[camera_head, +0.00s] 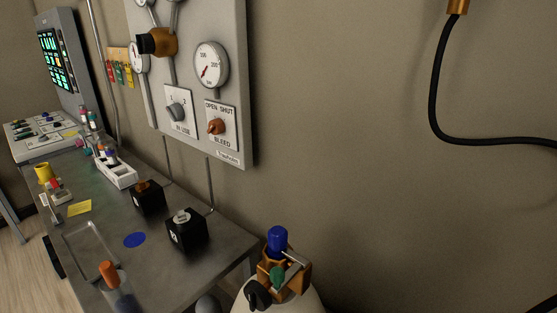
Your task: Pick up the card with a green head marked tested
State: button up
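A small rack (121,54) on the back wall, left of the grey gauge panel, holds several hanging cards with red, green and yellow heads. A green-headed card (118,74) hangs between a red-headed card (109,70) and a yellow-headed one (128,74). The cards are too small for me to read any marking, so I cannot tell which says tested. My gripper does not show in this view.
The grey panel (232,90) with gauges and knobs stands right of the cards. Below, the bench (205,260) carries black boxes (187,231), a white rack (117,173) and a clear tray (90,243). A cylinder with a blue-topped valve (277,240) stands at the bench's right end.

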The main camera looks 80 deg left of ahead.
aim_at(57, 219)
jog(key=u, duration=3.8)
jog(key=i+j, duration=0.7)
jog(key=j, duration=0.2)
jog(key=i+j+z, duration=0.1)
jog(key=i+j, duration=0.55)
jog(key=j, duration=0.3)
jog(key=i+j+z, duration=0.1)
jog(key=i+j, duration=0.25)
jog(key=j, duration=0.15)
